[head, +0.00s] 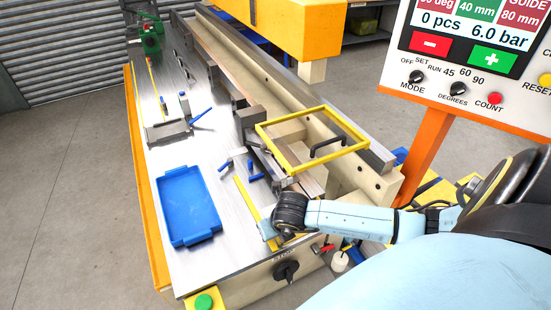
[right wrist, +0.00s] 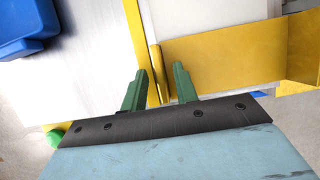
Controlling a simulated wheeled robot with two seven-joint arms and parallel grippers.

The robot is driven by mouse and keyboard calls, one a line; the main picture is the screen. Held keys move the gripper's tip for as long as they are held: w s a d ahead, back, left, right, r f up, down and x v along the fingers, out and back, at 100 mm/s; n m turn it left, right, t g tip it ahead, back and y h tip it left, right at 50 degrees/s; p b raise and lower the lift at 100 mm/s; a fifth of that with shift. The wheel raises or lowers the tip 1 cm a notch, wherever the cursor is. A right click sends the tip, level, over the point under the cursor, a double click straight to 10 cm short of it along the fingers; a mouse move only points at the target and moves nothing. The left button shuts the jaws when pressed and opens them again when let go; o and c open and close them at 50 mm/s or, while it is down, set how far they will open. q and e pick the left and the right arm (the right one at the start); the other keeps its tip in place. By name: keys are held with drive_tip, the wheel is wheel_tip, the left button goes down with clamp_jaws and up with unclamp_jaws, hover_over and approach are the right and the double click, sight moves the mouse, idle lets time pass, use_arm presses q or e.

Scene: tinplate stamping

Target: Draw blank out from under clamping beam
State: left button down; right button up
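In the right wrist view my right gripper (right wrist: 160,70) has its two green fingers apart. A gold-yellow sheet-like piece (right wrist: 225,62) lies ahead and to the right, with a rolled or bent left edge between the fingers in this view. I cannot tell whether it is the blank, or whether the fingers touch it. In the head view my right wrist hides the fingers and what is beneath them, at the near end of the machine. The long beam (head: 225,55) runs along the machine. A yellow guard frame (head: 305,163) with a black handle stands over its near part. My left gripper is not in view.
A blue tray (head: 187,241) lies on the metal table (head: 215,160) left of my right wrist. The control panel (head: 460,85) is at right. A green button (head: 204,302) is at the front corner.

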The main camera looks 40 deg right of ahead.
drive_tip(key=shift+o, duration=0.3)
drive_tip(key=v, duration=1.3)
drive_tip(key=shift+s+r+b, duration=0.15)
drive_tip(key=shift+b, duration=0.2)
